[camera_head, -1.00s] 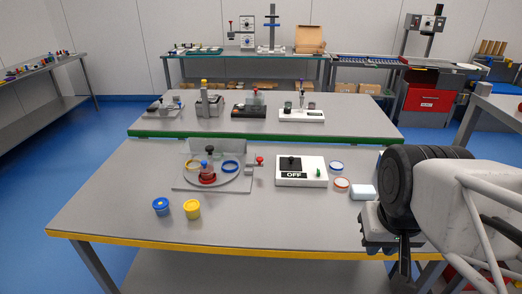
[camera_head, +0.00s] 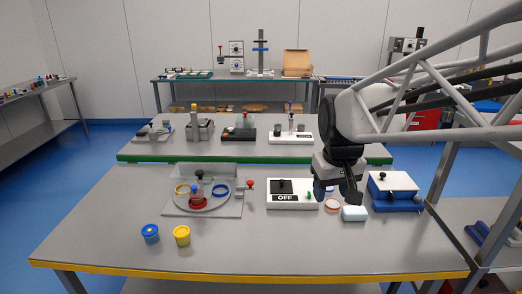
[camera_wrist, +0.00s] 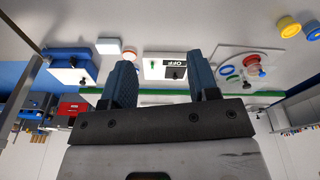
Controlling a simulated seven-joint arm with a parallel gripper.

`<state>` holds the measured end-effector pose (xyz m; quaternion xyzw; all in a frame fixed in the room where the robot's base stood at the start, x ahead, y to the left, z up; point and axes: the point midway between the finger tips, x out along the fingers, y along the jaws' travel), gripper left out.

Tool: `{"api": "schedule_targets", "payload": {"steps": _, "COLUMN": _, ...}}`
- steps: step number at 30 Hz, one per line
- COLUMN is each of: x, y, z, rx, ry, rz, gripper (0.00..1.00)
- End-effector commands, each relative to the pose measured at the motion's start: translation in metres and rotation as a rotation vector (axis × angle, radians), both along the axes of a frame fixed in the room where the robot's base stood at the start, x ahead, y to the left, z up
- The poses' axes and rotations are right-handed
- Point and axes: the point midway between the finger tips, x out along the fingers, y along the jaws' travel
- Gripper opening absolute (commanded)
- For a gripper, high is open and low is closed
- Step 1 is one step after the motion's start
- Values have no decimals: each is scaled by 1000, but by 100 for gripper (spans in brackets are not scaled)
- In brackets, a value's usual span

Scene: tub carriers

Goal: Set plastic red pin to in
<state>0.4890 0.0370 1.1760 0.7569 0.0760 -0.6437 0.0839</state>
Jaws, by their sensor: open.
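A small red-knobbed pin (camera_head: 250,183) stands at the right side of a grey fixture plate (camera_head: 174,209), by a small grey block. How far the pin is pushed in or out is too small to tell. The plate carries a round turntable with a yellow ring, a blue ring (camera_head: 221,191) and a red-based piece with a dark knob (camera_head: 197,193). My gripper (camera_head: 338,193) is right of the fixture, above the right part of the table, apart from the pin. In the wrist view its two fingers (camera_wrist: 165,85) are spread with nothing between them.
A white box marked OFF (camera_head: 291,206) sits between fixture and gripper. A white block (camera_head: 354,213), a red-rimmed lid (camera_head: 332,206) and a blue box (camera_head: 396,203) lie near the gripper. Blue (camera_head: 150,233) and yellow (camera_head: 182,235) cups stand front left. The table front is clear.

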Motion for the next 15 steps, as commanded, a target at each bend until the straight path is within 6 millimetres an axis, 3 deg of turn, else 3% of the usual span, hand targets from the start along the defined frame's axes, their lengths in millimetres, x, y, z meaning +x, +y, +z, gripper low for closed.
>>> {"api": "schedule_targets", "payload": {"steps": 15, "x": 119, "y": 45, "z": -12, "rx": -17, "ry": 47, "rz": 159, "gripper": 55}}
